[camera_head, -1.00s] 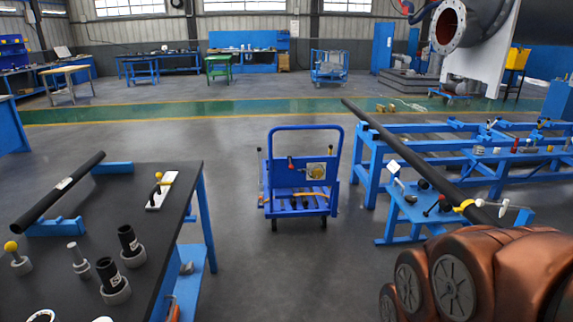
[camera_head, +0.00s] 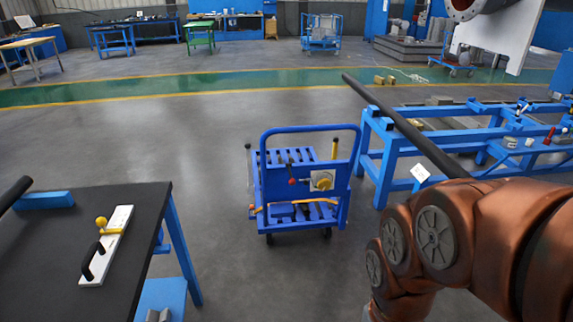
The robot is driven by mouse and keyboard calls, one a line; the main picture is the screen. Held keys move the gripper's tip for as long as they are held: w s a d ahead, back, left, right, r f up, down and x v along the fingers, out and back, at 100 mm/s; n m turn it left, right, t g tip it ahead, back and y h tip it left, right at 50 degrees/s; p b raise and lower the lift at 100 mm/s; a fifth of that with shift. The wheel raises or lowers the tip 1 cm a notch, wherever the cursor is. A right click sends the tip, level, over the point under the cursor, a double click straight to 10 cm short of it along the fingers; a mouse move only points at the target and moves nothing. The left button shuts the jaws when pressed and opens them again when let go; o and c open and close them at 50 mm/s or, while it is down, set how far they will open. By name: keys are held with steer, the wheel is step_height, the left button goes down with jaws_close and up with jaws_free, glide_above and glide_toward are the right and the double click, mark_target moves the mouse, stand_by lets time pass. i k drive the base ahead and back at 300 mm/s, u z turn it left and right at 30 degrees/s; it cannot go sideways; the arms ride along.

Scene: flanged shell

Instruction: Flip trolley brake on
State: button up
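The blue trolley (camera_head: 302,185) stands on the grey floor in the middle of the head view, its push handle raised at the back. Its upright panel carries a red-knobbed lever (camera_head: 292,181) and a yellow round part on a pale plate (camera_head: 322,181). A black-topped rod stands at its left side and a yellow-and-black one at its upper right. I cannot tell which of these is the brake. My copper-coloured arm fills the lower right, apart from the trolley in the picture. My gripper is not in view.
A dark table (camera_head: 95,245) with a white plate and yellow-knobbed clamp (camera_head: 106,245) stands at left. Open floor lies around and in front of the trolley.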

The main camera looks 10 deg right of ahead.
mark_target(292, 181)
steer(key=i, duration=1.1)
steer(key=u, duration=1.25)
